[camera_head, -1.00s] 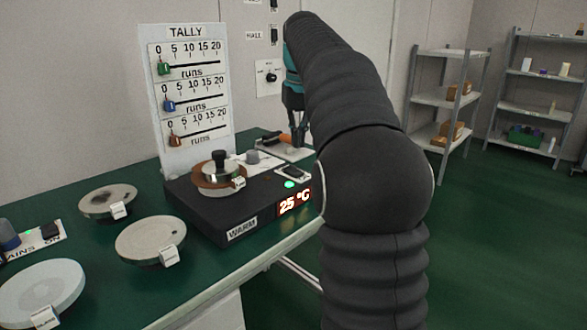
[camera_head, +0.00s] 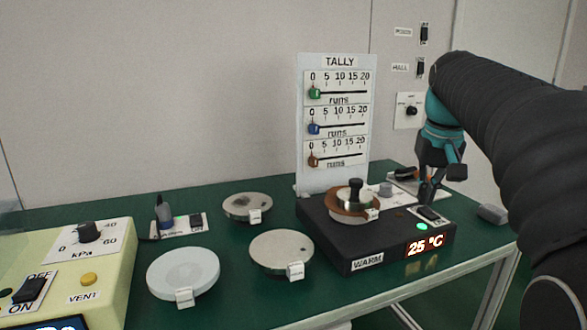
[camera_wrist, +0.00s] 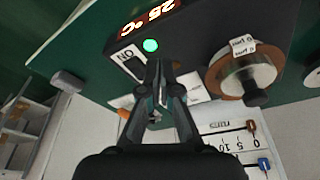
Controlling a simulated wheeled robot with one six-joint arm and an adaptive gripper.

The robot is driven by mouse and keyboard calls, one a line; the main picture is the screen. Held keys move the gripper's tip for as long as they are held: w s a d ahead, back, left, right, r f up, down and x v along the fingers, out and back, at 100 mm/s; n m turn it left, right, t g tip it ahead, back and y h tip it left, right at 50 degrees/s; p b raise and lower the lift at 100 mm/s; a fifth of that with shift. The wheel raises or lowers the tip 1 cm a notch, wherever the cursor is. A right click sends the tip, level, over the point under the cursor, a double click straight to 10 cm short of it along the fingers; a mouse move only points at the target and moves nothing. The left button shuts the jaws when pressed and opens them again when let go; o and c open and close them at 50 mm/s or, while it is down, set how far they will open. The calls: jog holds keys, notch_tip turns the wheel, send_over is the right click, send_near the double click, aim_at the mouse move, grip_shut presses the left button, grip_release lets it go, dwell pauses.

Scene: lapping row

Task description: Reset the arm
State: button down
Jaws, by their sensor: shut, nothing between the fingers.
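My gripper (camera_head: 428,198) hangs from my dark arm at the right of the head view, fingers pointing down. It is shut and empty. It is just above the right end of the black WARM hotplate (camera_head: 340,250), by the rocker switch (camera_head: 430,213). I cannot tell whether the fingertips touch it. The hotplate display reads 25 °C and a green lamp is lit. In the wrist view my gripper (camera_wrist: 160,105) shows in front of the switch (camera_wrist: 130,66), with the green lamp (camera_wrist: 151,46) beside it. A copper-coloured disc with a black knob (camera_head: 354,200) sits on the hotplate.
A TALLY board (camera_head: 337,120) with three sliders stands behind the hotplate. Several round plates, one of them white (camera_head: 183,272), lie left of it on the green table. A cream panel (camera_head: 75,270) stands at far left. A grey block (camera_head: 492,214) lies at the right edge.

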jog(key=s+a+f+t, duration=0.1)
jog(key=s+a+f, duration=0.4)
jog(key=s+f, duration=0.4)
jog(key=s+a+f+n+t, duration=0.1)
jog(key=s+a+f+t, duration=0.1)
jog(key=s+a+f, duration=0.4)
jog(key=s+f, duration=0.3)
jog(key=s, duration=0.4)
jog(key=shift+f+n, duration=0.25)
jog(key=shift+n, duration=0.05)
